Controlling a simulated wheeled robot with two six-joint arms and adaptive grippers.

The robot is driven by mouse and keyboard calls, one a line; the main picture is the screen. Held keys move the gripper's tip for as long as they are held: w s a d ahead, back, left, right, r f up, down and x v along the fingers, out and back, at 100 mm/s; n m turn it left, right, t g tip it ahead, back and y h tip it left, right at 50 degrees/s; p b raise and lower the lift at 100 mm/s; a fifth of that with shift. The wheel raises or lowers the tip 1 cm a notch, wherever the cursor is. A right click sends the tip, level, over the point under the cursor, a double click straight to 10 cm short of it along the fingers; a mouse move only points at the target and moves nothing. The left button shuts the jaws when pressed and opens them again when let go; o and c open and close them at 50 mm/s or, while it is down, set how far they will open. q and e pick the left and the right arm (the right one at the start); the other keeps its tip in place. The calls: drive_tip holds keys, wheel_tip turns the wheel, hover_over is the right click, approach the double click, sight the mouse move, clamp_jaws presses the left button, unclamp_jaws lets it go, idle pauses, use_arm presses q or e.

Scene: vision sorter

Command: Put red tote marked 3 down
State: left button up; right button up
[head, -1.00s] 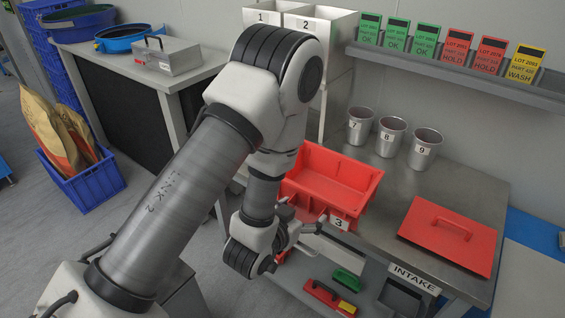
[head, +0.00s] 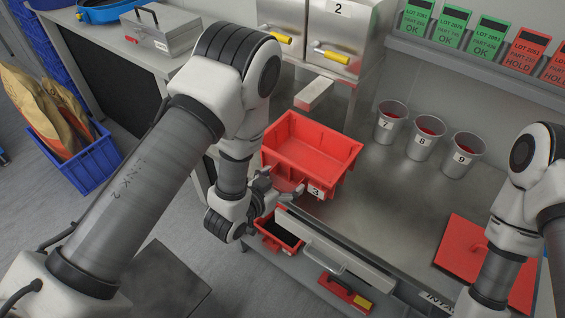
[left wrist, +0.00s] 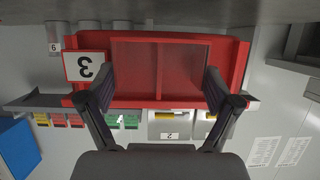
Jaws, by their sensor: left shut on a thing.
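The red tote marked 3 (head: 335,150) is at the front left of the steel table (head: 385,215), open side up, and looks empty inside. Its white label with the 3 faces the front. My left gripper (head: 280,195) is at the tote's front wall and shut on it. In the left wrist view the tote (left wrist: 240,60) shows upside down, with the gripper's two fingers (left wrist: 160,85) against it. I cannot tell whether the tote's underside touches the table. My right arm is at the right edge of the head view; its gripper is out of the frame.
Metal cups 7 (head: 391,122), 8 (head: 425,138) and 9 (head: 463,155) stand behind the tote to the right. A red flat lid (head: 462,245) lies at the right. Steel dispensers with yellow handles (head: 335,45) stand behind. The table's middle is clear.

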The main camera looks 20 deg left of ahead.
use_arm(q)
drive_tip(key=b, duration=0.1)
approach(304, 158)
drive_tip(key=w+a, duration=0.2)
drive_tip(key=w, duration=0.2)
drive_tip(key=shift+w+a+f, duration=0.15)
drive_tip(key=shift+a+f, duration=0.25)
drive_tip(key=shift+w, duration=0.35)
wheel_tip(304, 158, down, 3)
drive_tip(key=b, duration=0.2)
drive_tip(key=shift+f+b, duration=0.25)
drive_tip(key=shift+b, duration=0.15)
drive_tip(key=shift+w, duration=0.1)
drive_tip(key=o, duration=1.1)
use_arm(e)
drive_tip(key=f, duration=0.4)
drive_tip(key=shift+w+f, duration=0.1)
drive_tip(key=shift+w, duration=0.2)
